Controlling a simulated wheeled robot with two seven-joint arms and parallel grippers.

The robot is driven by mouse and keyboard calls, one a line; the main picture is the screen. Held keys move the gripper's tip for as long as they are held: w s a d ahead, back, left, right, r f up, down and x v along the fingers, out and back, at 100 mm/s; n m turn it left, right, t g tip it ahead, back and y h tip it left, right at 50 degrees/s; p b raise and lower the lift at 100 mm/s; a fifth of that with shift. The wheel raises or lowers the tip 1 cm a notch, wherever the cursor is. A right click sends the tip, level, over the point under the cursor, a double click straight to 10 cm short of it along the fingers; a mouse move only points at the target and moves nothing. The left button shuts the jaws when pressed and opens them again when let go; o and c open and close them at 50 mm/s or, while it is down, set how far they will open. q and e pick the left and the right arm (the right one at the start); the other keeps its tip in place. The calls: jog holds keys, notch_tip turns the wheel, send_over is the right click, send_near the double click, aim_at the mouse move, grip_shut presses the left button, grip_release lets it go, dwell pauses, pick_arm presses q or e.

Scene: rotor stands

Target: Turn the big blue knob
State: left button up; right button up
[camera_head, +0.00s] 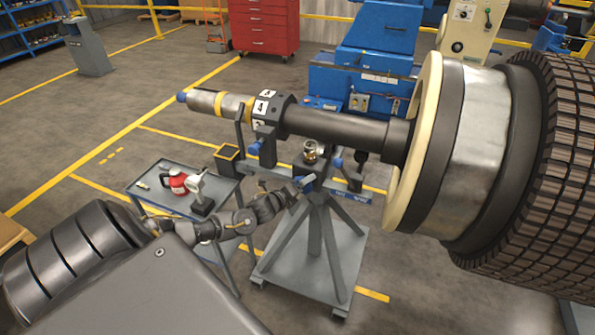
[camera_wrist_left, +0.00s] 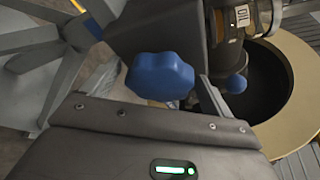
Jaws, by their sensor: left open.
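The big blue knob (camera_wrist_left: 160,75) is a lobed knob in the middle of the left wrist view, just beyond the edge of my gripper's dark housing. In the head view a blue knob (camera_head: 307,183) shows on the stand at the end of my left arm, partly covered by it. My left gripper (camera_head: 292,190) is open and close to this knob. Its fingertips are not clear, and I cannot tell whether they touch the knob. A smaller blue knob (camera_wrist_left: 236,84) is to the right in the wrist view. My right gripper is not in view.
The grey stand (camera_head: 317,235) carries a long rotor shaft (camera_head: 335,127) with a big wheel-like rotor (camera_head: 480,150) at right. A small cart (camera_head: 150,197) with a red item (camera_head: 174,182) stands left of it. A red cabinet (camera_head: 264,27) and blue machine (camera_head: 375,60) are behind.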

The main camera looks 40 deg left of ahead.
pick_arm(q)
jog(key=b+v, duration=0.1)
jog(key=v, duration=0.9)
jog(key=shift+s+b, duration=0.3)
jog(key=shift+b, duration=0.1)
